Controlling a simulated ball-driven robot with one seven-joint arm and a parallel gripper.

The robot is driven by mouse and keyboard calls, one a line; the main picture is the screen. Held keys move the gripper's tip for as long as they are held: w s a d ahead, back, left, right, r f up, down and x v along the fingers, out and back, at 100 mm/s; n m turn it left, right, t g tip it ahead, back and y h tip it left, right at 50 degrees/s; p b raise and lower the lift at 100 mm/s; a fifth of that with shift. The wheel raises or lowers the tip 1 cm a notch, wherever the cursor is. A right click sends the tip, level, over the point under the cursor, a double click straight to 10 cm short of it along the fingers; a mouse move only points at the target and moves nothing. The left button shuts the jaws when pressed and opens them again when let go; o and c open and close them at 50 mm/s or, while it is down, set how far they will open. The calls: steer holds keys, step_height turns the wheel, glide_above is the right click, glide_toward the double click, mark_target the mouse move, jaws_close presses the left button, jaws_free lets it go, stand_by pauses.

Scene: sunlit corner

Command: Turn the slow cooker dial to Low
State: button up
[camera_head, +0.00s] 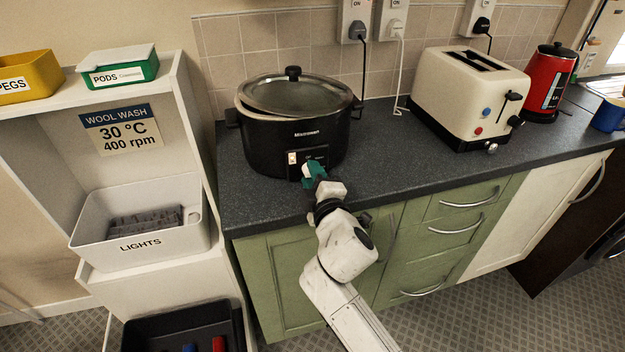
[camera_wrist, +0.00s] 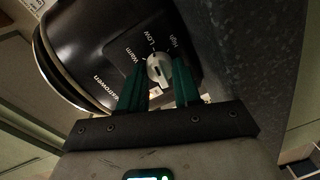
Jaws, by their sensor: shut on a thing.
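The black slow cooker (camera_head: 290,130) with a glass lid stands at the left end of the counter. Its dial (camera_wrist: 158,70) is a silver knob on the front panel, ringed by the labels Warm, Low and High in the wrist view. My gripper (camera_head: 314,172) reaches the panel from the front. In the wrist view its green fingers (camera_wrist: 157,83) are on either side of the dial, shut on it. The dial's bar lies roughly along the fingers; I cannot tell exactly which label it marks.
A small lit switch (camera_head: 292,158) sits left of the dial. A cream toaster (camera_head: 468,97) and a red kettle (camera_head: 550,85) stand further right on the dark counter (camera_head: 390,150). A white shelf unit (camera_head: 185,110) stands at the left. The counter between cooker and toaster is clear apart from cords.

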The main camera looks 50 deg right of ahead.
steer(key=shift+f+m, duration=0.1)
steer(key=shift+m, duration=0.2)
steer(key=shift+d, duration=0.1)
steer(key=o, duration=1.1)
steer(key=shift+c, duration=0.2)
steer(key=shift+s, duration=0.1)
steer(key=b+v, duration=0.2)
steer(key=v, duration=0.8)
steer(key=shift+s+a, duration=0.25)
steer(key=shift+s, duration=0.05)
